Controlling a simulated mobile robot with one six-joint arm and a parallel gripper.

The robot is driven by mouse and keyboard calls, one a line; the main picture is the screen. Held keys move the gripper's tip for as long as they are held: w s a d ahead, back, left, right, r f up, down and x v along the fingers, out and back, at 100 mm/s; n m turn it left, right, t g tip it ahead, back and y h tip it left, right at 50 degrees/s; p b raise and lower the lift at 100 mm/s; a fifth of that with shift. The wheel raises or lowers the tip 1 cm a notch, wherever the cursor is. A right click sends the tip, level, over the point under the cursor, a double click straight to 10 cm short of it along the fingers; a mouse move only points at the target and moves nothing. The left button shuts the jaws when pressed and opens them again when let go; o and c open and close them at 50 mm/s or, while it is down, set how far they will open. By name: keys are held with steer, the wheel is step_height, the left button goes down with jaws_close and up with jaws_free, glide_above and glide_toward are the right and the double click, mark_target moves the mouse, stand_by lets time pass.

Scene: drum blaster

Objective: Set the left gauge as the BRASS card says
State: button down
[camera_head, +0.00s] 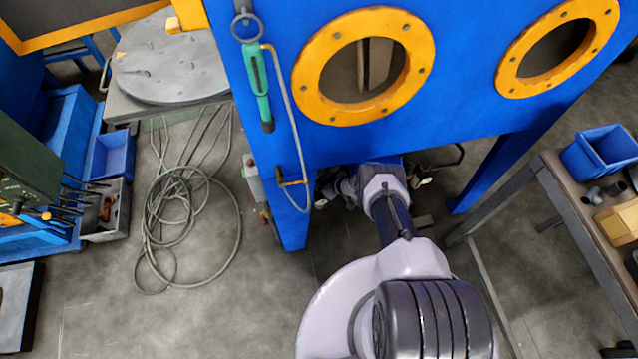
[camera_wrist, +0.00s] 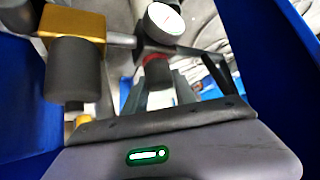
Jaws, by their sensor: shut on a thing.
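In the wrist view a round white-faced gauge (camera_wrist: 164,22) sits on a dark fitting at the top centre. Its needle and figures are too small to read. Below it is a dark knob with a red band (camera_wrist: 157,72). My gripper (camera_wrist: 160,86) is shut on this knob, with a finger on either side of it. In the head view my arm reaches under the blue cabinet (camera_head: 280,20), and the grip itself is hidden. A small pale round face (camera_head: 425,181) shows to the right of my wrist. I cannot make out the BRASS card in either view.
In the wrist view a brass-coloured block (camera_wrist: 72,22) and a thick dark cylinder (camera_wrist: 77,68) stand close on the left. Blue cabinet legs (camera_head: 293,215) flank my arm. A coiled hose (camera_head: 180,205) lies on the floor left; a workbench (camera_head: 570,215) stands right.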

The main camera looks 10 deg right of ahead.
steer(key=c, duration=1)
jaws_free()
steer(key=p+v, duration=1)
steer(key=v, duration=0.7)
steer(key=shift+s+r, duration=0.1)
steer(key=shift+s, duration=0.1)
